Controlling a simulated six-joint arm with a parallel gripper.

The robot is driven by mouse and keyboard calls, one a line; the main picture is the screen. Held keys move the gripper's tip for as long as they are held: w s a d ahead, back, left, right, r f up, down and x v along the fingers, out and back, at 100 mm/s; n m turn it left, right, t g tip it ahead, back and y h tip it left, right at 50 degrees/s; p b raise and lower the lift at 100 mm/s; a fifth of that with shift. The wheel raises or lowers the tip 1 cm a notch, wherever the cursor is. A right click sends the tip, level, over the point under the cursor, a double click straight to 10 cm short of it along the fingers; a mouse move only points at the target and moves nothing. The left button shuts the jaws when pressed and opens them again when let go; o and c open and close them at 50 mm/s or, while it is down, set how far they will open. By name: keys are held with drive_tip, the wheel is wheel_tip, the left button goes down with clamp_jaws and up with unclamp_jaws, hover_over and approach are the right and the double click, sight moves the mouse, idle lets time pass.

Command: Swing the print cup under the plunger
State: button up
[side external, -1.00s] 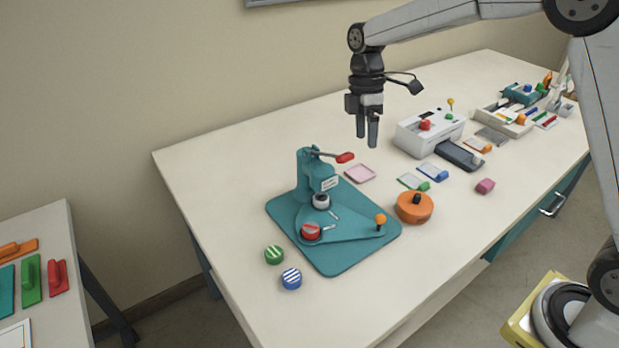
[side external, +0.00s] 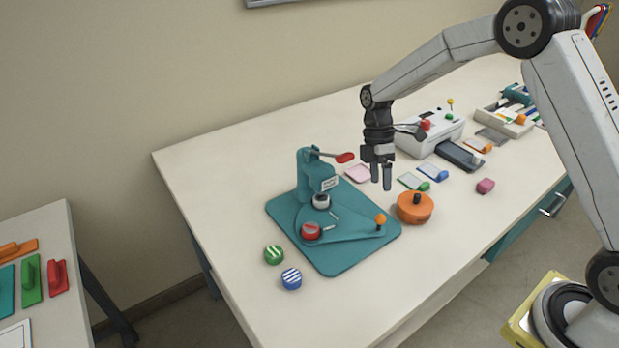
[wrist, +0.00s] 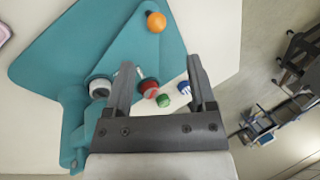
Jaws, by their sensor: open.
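A teal press (side external: 305,180) stands on a teal baseplate (side external: 345,262) and carries a lever with a red grip (side external: 345,157). A grey-white round part (side external: 321,201) sits under the press head; I cannot tell if it is the plunger or a cup. A red-topped cup (side external: 310,232) sits on the swing plate (side external: 350,228), out in front of the head. An orange knob (side external: 380,220) stands at the plate's right end; it also shows in the wrist view (wrist: 156,22). My gripper (side external: 381,184) is open and empty, above and behind the knob, apart from it.
A green striped disc (side external: 274,255) and a blue striped disc (side external: 291,279) lie before the baseplate. An orange round box (side external: 415,207) stands close right of it. A white laminator (side external: 430,132), cards and a pink block (side external: 485,186) lie further right.

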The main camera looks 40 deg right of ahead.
drive_tip(key=shift+f, duration=0.7)
drive_tip(key=shift+s+f, duration=0.1)
drive_tip(key=shift+x, duration=3.75)
clamp_jaws()
